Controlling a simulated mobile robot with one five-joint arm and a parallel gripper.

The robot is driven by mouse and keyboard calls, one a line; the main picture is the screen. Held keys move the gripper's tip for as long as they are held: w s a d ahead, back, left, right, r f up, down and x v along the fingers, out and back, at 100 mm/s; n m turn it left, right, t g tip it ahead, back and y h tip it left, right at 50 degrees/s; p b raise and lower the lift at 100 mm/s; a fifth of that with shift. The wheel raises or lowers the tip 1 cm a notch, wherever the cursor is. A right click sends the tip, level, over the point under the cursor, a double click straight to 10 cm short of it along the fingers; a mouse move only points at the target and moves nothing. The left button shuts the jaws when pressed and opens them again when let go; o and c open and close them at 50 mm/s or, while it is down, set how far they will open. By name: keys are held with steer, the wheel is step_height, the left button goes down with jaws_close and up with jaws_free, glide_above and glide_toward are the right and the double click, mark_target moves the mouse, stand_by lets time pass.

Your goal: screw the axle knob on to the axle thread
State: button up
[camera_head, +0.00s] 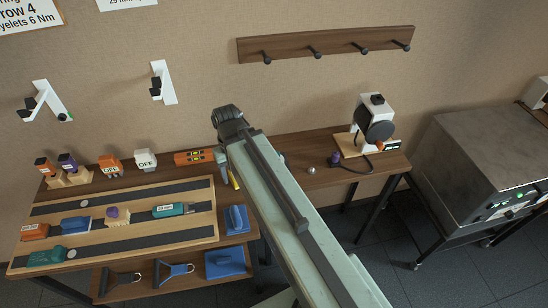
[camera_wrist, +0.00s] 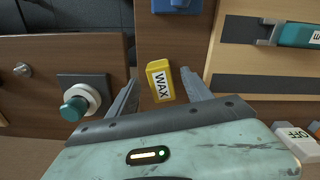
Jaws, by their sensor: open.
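A teal cap on a white collar (camera_wrist: 76,107) stands on a dark square plate at the left of the wrist view. My arm seems to hide it in the head view. A small silver round piece (camera_head: 311,170) lies on the bench right of my arm, and it also shows at the wrist view's left edge (camera_wrist: 22,70). I cannot tell for sure which is the axle knob and which bears the thread. My gripper (camera_wrist: 158,80) is open and empty, pointing down over the bench. A yellow WAX block (camera_wrist: 160,80) shows between its fingers, not gripped.
A wooden track board (camera_head: 130,236) with several labelled blocks fills the left. An OFF block (camera_head: 146,159) stands at the back. A purple-topped piece (camera_head: 335,158) and a white machine (camera_head: 372,115) stand right of the arm.

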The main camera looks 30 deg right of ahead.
steer(key=shift+r+p, duration=1.95)
steer(key=shift+r, duration=0.35)
steer(key=shift+f, duration=0.1)
